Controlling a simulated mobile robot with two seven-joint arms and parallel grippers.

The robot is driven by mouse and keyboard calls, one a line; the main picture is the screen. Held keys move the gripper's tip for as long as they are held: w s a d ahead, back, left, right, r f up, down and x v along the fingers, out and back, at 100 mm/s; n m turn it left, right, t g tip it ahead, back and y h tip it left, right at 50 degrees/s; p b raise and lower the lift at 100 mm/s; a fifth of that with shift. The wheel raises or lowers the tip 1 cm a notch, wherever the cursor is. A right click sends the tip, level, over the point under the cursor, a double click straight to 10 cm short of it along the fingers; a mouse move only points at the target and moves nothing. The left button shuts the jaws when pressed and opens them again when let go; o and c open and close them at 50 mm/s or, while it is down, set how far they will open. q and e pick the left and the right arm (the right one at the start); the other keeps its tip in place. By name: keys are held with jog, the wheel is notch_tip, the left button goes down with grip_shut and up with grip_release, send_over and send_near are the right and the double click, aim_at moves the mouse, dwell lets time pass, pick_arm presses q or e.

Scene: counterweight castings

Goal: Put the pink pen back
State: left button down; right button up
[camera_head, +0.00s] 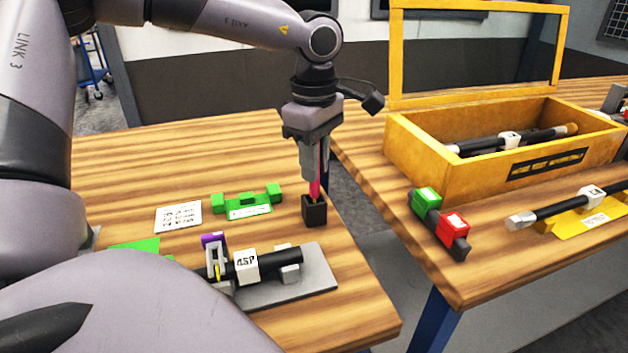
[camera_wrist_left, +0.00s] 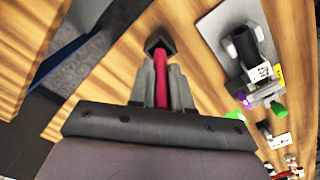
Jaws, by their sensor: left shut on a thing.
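The pink pen (camera_head: 314,189) is upright between the fingers of my left gripper (camera_head: 315,176), which is shut on it. Its lower end is at the opening of a small black square holder (camera_head: 315,211) near the table's right edge. In the left wrist view the pen (camera_wrist_left: 161,80) runs from between the fingers (camera_wrist_left: 162,88) to the black holder (camera_wrist_left: 158,44). I cannot tell how deep the pen sits in the holder. My right gripper is not in view.
A grey plate (camera_head: 322,272) with a black cylindrical part (camera_head: 280,259) lies in front of the holder. A green rest (camera_head: 248,203) and a white card (camera_head: 178,217) are to the left. Across a gap, another table holds a yellow box (camera_head: 420,150) and a green-and-red button block (camera_head: 440,224).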

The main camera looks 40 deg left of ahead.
aim_at(314, 196)
pick_arm(q)
jog(key=shift+f, duration=1.95)
jog(key=shift+f+b, duration=0.25)
jog(key=shift+b, duration=0.05)
jog(key=c, duration=1.1)
grip_release()
jog(key=shift+r, duration=0.15)
notch_tip(314, 196, up, 12)
jog(key=shift+r+p, duration=0.15)
jog(key=shift+p, duration=0.35)
